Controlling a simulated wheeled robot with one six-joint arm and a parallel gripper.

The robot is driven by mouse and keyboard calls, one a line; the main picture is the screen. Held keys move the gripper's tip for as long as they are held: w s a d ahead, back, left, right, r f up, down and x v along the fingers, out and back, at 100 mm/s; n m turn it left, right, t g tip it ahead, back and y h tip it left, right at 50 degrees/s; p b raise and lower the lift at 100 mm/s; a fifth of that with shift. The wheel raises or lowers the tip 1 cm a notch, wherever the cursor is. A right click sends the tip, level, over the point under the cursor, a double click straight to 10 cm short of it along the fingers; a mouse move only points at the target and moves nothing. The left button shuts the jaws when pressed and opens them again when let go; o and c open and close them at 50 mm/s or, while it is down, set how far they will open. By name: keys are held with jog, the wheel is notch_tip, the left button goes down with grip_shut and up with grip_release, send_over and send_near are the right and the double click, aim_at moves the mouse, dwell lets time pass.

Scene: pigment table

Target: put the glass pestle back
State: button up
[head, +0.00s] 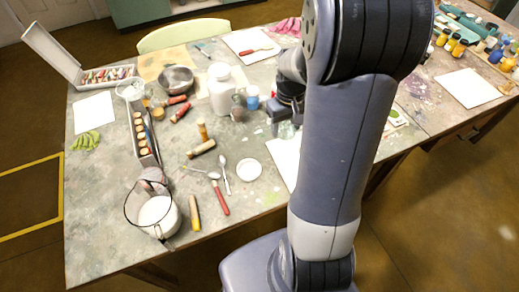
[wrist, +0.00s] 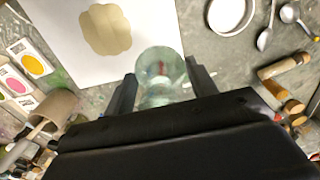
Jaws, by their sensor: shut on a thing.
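The glass pestle (wrist: 160,66) is a clear, greenish, rounded piece between my fingers in the wrist view. My gripper (wrist: 163,84) is shut on it, with one dark finger on each side. In the head view the pestle (head: 286,130) shows small and pale below my gripper (head: 284,117), partly hidden by my arm. A white sheet (wrist: 75,60) with a tan pigment patch (wrist: 106,29) lies beneath and beyond it. I cannot tell whether the pestle touches the sheet or the table.
A white round dish (head: 249,169) and spoons (head: 226,175) lie left of the sheet. A large white jar (head: 221,90), a grey bowl (head: 176,79) and a blue jar (head: 252,98) stand farther back. A clear jug (head: 154,212) stands at the front left. Colour cards (wrist: 25,70) lie left in the wrist view.

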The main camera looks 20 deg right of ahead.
aim_at(283, 152)
notch_tip(283, 152, down, 10)
jog(key=shift+r, duration=0.25)
dwell(0.3)
jog(key=shift+f, duration=0.2)
jog(key=o, duration=1)
jog(key=shift+r, duration=0.15)
notch_tip(283, 152, up, 12)
jog(key=shift+r, duration=0.1)
